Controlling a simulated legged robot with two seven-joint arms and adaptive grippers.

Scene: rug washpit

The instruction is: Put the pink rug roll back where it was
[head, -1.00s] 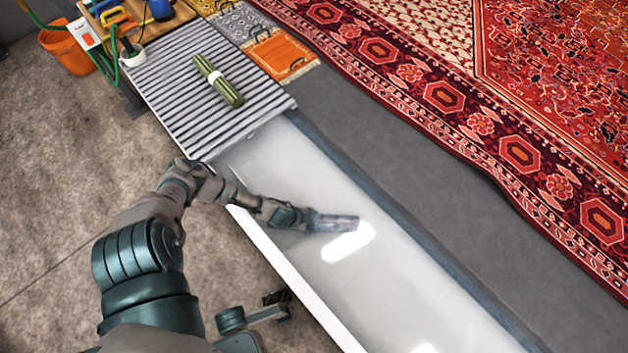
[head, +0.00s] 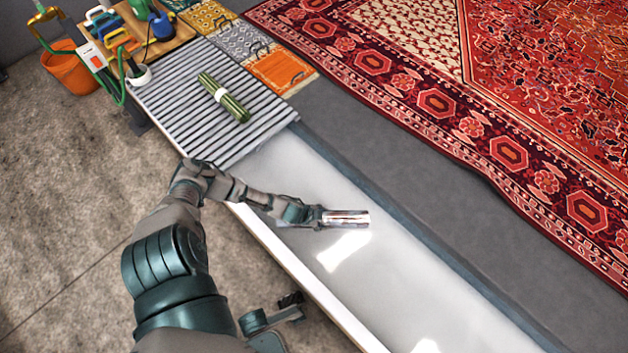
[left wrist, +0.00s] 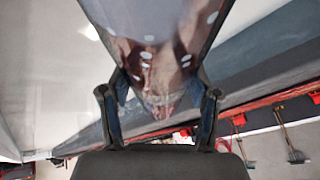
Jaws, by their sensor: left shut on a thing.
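My left gripper (head: 320,217) is shut on a shiny, tube-like thing (head: 348,217) over the pale basin. The thing has glassy or metallic streaks of brown, pink and white; I cannot tell whether it is a rug roll. In the left wrist view the gripper's two fingers (left wrist: 160,96) clasp the thing (left wrist: 150,30), which is glossy with white spots and reddish patches. A green roll (head: 236,108) with a white band lies on the striped grey rack (head: 240,146). I see no clearly pink rug roll.
The long basin (head: 400,275) has a white near edge and a dark far edge. A large red patterned rug (head: 437,103) lies beyond. An orange bucket (head: 70,68) stands at the upper left.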

